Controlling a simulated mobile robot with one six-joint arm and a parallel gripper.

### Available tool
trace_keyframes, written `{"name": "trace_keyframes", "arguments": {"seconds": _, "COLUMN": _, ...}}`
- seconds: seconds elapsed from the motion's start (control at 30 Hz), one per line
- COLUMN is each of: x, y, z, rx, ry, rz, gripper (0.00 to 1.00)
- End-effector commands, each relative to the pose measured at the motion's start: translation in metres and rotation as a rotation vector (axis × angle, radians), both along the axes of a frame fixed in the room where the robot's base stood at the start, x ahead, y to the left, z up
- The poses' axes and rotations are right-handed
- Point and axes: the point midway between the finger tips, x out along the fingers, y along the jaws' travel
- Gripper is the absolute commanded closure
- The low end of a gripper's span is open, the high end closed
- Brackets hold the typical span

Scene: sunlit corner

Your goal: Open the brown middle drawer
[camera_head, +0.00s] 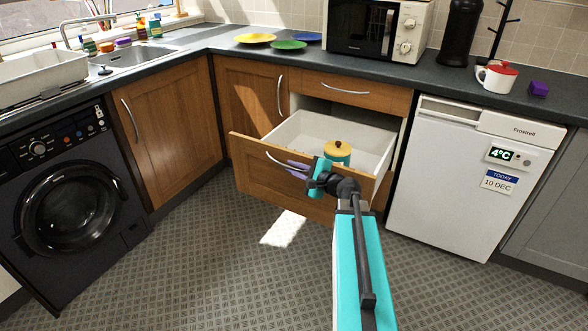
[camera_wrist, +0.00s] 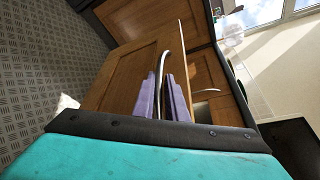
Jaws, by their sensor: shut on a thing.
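The brown middle drawer (camera_head: 258,174) stands well out from the cabinet in the head view, below a closed top drawer (camera_head: 350,91). Its white inside (camera_head: 300,130) shows, with a teal jar with a yellow lid (camera_head: 338,149) standing in it. My gripper (camera_head: 297,166) is at the drawer's curved metal handle (camera_head: 278,161). In the wrist view its purple fingers (camera_wrist: 168,98) are closed around the handle (camera_wrist: 160,75), one on each side. The arm hides the right part of the drawer front.
A white fridge (camera_head: 460,180) stands right of the drawer and a black washing machine (camera_head: 70,205) at the far left. Brown cupboard doors (camera_head: 170,130) are shut. The patterned floor (camera_head: 220,270) in front is clear. Plates, a microwave (camera_head: 375,28) and a mug (camera_head: 496,78) stand on the counter.

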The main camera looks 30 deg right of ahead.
Motion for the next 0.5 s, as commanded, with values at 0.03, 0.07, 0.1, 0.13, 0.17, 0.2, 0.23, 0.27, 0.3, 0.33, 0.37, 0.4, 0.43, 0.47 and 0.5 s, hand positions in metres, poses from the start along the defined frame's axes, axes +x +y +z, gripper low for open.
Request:
{"name": "trace_keyframes", "arguments": {"seconds": 0.03, "x": 0.001, "y": 0.0026, "z": -0.0001, "rx": 0.003, "ry": -0.001, "rz": 0.006, "gripper": 1.0}}
{"name": "trace_keyframes", "arguments": {"seconds": 0.07, "x": 0.001, "y": 0.0026, "z": -0.0001, "rx": 0.004, "ry": -0.001, "rz": 0.006, "gripper": 1.0}}
{"name": "trace_keyframes", "arguments": {"seconds": 0.1, "x": 0.0009, "y": 0.0026, "z": 0.0, "rx": 0.004, "ry": -0.001, "rz": 0.006, "gripper": 0.86}}
{"name": "trace_keyframes", "arguments": {"seconds": 0.13, "x": 0.0009, "y": 0.0026, "z": 0.0, "rx": 0.004, "ry": -0.001, "rz": 0.006, "gripper": 0.81}}
{"name": "trace_keyframes", "arguments": {"seconds": 0.17, "x": 0.0009, "y": 0.0026, "z": -0.0001, "rx": 0.004, "ry": -0.001, "rz": 0.006, "gripper": 0.8}}
{"name": "trace_keyframes", "arguments": {"seconds": 0.2, "x": 0.0008, "y": 0.0023, "z": 0.0, "rx": 0.003, "ry": -0.001, "rz": 0.006, "gripper": 0.8}}
{"name": "trace_keyframes", "arguments": {"seconds": 0.23, "x": 0.0006, "y": 0.002, "z": 0.0, "rx": 0.003, "ry": -0.001, "rz": 0.006, "gripper": 0.8}}
{"name": "trace_keyframes", "arguments": {"seconds": 0.27, "x": 0.0006, "y": 0.0018, "z": 0.0, "rx": 0.003, "ry": 0.0, "rz": 0.005, "gripper": 0.8}}
{"name": "trace_keyframes", "arguments": {"seconds": 0.3, "x": 0.0004, "y": 0.0015, "z": 0.0, "rx": 0.003, "ry": 0.0, "rz": 0.005, "gripper": 0.8}}
{"name": "trace_keyframes", "arguments": {"seconds": 0.33, "x": 0.0003, "y": 0.0013, "z": -0.0001, "rx": 0.003, "ry": -0.001, "rz": 0.003, "gripper": 0.8}}
{"name": "trace_keyframes", "arguments": {"seconds": 0.37, "x": 0.0003, "y": 0.0012, "z": 0.0, "rx": 0.003, "ry": -0.001, "rz": 0.003, "gripper": 0.8}}
{"name": "trace_keyframes", "arguments": {"seconds": 0.4, "x": 0.0001, "y": 0.0009, "z": 0.0, "rx": 0.003, "ry": 0.0, "rz": 0.003, "gripper": 0.8}}
{"name": "trace_keyframes", "arguments": {"seconds": 0.43, "x": -0.0001, "y": 0.0009, "z": 0.0001, "rx": 0.002, "ry": 0.0, "rz": 0.003, "gripper": 0.8}}
{"name": "trace_keyframes", "arguments": {"seconds": 0.47, "x": -0.0005, "y": 0.0008, "z": 0.0001, "rx": 0.002, "ry": 0.0, "rz": 0.003, "gripper": 0.8}}
{"name": "trace_keyframes", "arguments": {"seconds": 0.5, "x": -0.0012, "y": 0.0005, "z": 0.0003, "rx": 0.002, "ry": 0.0, "rz": 0.003, "gripper": 0.8}}
